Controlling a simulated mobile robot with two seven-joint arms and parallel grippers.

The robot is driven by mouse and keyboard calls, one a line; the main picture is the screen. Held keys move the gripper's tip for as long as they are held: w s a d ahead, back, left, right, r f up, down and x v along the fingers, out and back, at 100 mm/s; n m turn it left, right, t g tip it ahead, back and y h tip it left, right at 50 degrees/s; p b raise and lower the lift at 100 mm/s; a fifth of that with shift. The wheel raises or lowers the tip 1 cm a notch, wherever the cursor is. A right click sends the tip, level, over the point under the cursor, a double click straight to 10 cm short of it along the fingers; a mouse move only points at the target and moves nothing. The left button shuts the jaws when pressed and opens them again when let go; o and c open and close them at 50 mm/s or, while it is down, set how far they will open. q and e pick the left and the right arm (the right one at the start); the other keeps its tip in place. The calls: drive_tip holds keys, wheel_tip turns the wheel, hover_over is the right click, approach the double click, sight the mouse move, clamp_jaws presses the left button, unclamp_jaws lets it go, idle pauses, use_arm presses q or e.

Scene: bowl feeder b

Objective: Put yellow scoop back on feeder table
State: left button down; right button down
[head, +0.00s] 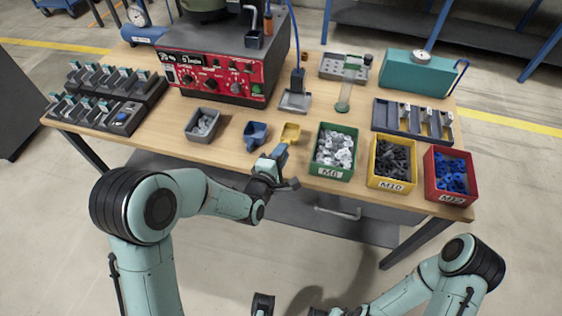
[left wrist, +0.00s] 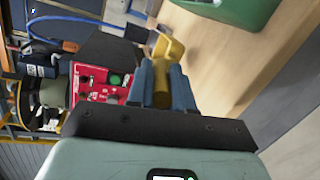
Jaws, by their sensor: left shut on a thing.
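The yellow scoop (head: 291,132) is at the front edge of the wooden feeder table (head: 225,125), between the blue scoop and the green bin. My left gripper (head: 279,154) is shut on its handle, at the table's front edge. In the left wrist view the yellow scoop (left wrist: 166,48) sticks out from between the blue-grey fingers (left wrist: 162,84). I cannot tell whether the scoop touches the tabletop. My right gripper is at the bottom edge of the head view, mostly cut off, and its fingers cannot be made out clearly.
A blue scoop (head: 255,133) and a grey bin (head: 202,124) of parts stand left of the yellow scoop. Green (head: 334,173), yellow (head: 389,182) and red (head: 453,196) bins line the front edge to the right. A red-fronted control box (head: 215,76) stands behind.

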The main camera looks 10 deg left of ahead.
use_arm(q)
drive_tip(key=shift+f, duration=1.8)
drive_tip(key=shift+f+b, duration=0.2)
drive_tip(key=shift+b, duration=0.2)
drive_tip(key=c, duration=1)
unclamp_jaws()
drive_tip(key=shift+r, duration=0.1)
